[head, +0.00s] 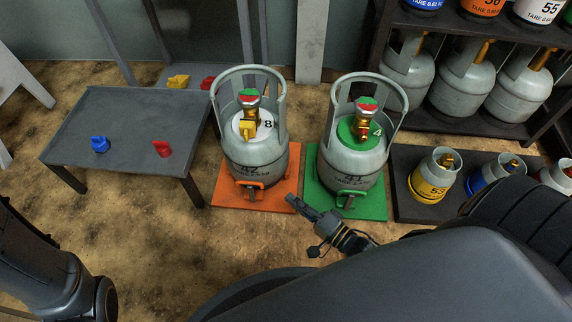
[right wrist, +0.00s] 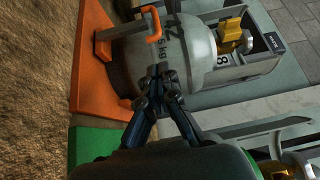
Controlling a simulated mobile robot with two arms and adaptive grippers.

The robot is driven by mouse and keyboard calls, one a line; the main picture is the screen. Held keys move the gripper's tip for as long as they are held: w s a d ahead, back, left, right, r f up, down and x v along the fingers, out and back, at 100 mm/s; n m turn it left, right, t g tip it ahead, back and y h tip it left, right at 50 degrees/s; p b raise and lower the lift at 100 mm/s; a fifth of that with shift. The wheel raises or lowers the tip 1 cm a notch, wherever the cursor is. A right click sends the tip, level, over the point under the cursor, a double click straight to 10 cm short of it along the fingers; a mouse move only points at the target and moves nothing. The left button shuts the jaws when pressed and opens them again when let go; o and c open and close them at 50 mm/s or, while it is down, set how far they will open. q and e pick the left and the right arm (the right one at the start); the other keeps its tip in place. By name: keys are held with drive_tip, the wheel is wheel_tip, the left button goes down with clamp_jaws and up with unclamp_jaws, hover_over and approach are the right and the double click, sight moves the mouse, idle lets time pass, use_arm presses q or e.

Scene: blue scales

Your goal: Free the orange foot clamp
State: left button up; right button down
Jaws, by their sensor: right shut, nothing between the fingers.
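The orange foot clamp (head: 252,184) is at the front foot of the left grey gas cylinder (head: 268,160), which stands upright on an orange plate (head: 226,188). Its orange handle loop (right wrist: 153,24) shows near the top of the right wrist view, against the cylinder. My right gripper (head: 291,200) is shut and empty, just right of the orange plate's front and apart from the clamp. Its fingertips (right wrist: 152,76) show below the handle in the right wrist view. Of my left arm only dark links show; its gripper is out of view.
A second cylinder (head: 352,158) stands on a green plate (head: 318,198) at right, with its own clamp. A low grey table (head: 130,120) at left holds blue and red pieces. Small cylinders stand on a dark platform (head: 408,170) at right, below a rack.

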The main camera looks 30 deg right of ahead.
sight(252, 188)
drive_tip(key=b+x, duration=0.4)
drive_tip(key=x, duration=0.4)
drive_tip(key=shift+w+a, duration=0.1)
drive_tip(key=shift+w, duration=0.2)
drive_tip(key=shift+s+r, duration=0.1)
drive_tip(key=shift+s, duration=0.05)
drive_tip(key=shift+s+a+p, duration=0.1)
drive_tip(key=shift+a+p, duration=0.05)
drive_tip(key=shift+p, duration=0.2)
